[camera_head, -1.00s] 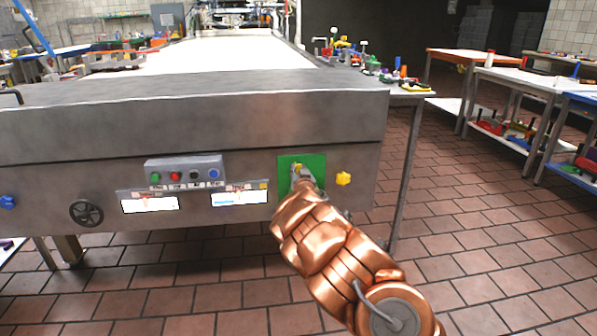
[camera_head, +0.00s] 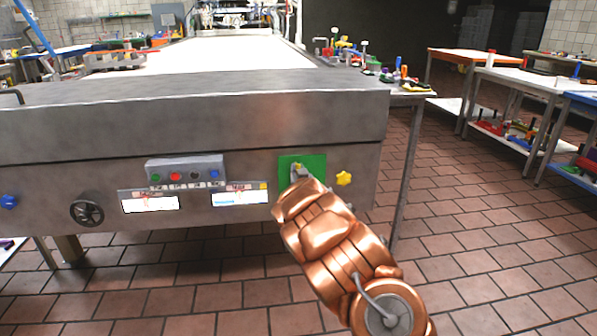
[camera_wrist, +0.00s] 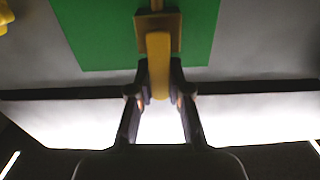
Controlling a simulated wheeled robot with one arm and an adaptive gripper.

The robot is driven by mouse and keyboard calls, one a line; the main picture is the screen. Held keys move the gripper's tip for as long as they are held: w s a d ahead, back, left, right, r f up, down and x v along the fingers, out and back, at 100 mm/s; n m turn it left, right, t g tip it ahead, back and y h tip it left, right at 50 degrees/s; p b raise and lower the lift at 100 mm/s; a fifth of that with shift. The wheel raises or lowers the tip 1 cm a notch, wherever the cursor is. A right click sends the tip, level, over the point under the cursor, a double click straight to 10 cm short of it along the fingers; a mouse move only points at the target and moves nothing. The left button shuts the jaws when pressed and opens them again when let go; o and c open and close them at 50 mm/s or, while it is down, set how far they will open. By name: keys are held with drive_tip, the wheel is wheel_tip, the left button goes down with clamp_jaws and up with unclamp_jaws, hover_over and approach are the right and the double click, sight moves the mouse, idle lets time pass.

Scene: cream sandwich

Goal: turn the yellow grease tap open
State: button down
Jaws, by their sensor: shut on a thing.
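The yellow grease tap (camera_wrist: 158,48) sits on a green panel (camera_wrist: 90,30) in the wrist view. Its lever stands between the two dark fingers of my gripper (camera_wrist: 159,88), which are shut on it from both sides. In the head view, the green panel (camera_head: 317,164) is on the front of the steel machine. There a small yellow bit of the tap (camera_head: 298,168) shows at the panel, and my copper wrist hides most of the gripper and the lever.
A yellow star-shaped knob (camera_head: 344,178) is just right of the panel. A button box (camera_head: 185,169), two lit displays, a dark handwheel (camera_head: 87,213) and a blue knob (camera_head: 9,201) are to the left. The tiled floor (camera_head: 470,250) at right is open, with tables (camera_head: 530,80) beyond.

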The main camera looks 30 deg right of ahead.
idle(0.5)
drive_tip(key=c, duration=1.1)
unclamp_jaws()
drive_tip(key=shift+a, duration=0.1)
drive_tip(key=shift+s+f, duration=0.1)
drive_tip(key=shift+s, duration=0.05)
drive_tip(key=shift+v, duration=5.9)
